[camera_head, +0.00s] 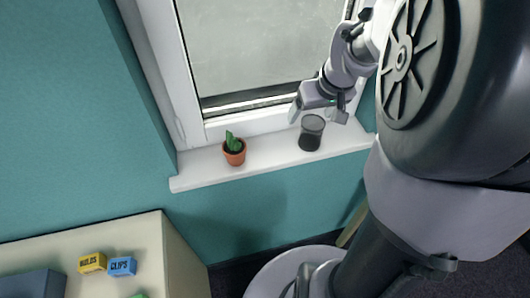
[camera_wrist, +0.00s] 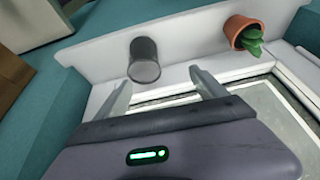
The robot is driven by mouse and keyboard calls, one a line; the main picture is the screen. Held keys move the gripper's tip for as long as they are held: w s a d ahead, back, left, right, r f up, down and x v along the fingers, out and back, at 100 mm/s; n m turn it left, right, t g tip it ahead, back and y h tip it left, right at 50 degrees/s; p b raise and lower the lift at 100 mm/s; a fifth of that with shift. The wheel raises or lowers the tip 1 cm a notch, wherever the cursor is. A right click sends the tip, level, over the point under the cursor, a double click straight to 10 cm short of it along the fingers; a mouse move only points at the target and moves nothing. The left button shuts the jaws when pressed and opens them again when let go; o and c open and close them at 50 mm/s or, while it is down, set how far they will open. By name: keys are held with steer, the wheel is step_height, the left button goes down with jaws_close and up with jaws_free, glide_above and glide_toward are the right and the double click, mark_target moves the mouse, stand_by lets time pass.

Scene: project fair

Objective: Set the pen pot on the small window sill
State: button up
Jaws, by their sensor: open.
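The pen pot (camera_head: 311,133) is a dark grey cylinder standing on the white window sill (camera_head: 205,171), towards its right end in the head view. It also shows in the wrist view (camera_wrist: 144,60), in front of my gripper and apart from it. My gripper (camera_head: 318,110) is beside the pot on its window side in the head view. In the wrist view my gripper (camera_wrist: 160,85) has its two fingers spread apart with nothing between them. The sill also shows in the wrist view (camera_wrist: 95,50).
The window (camera_head: 255,45) is behind the sill. Bare sill lies between the two pots.

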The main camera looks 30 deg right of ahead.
steer(key=s+a+r+y, duration=0.1)
steer(key=s+a+r, duration=0.15)
steer(key=a, duration=0.55)
steer(key=s+a+r+m+t, duration=0.1)
steer(key=s+a+r, duration=0.15)
steer(key=a, duration=0.55)
steer(key=s+a+r+y, duration=0.1)
steer(key=s+a, duration=0.3)
steer(key=a, duration=0.4)
steer(key=s+a, duration=0.2)
steer(key=s, duration=0.2)
step_height(320, 180, down, 12)
steer(key=b, duration=1.2)
steer(key=shift+s+f+m+y, duration=0.2)
steer(key=shift+s+m+y, duration=0.1)
steer(key=shift+y, duration=0.1)
steer(key=shift+a, duration=0.1)
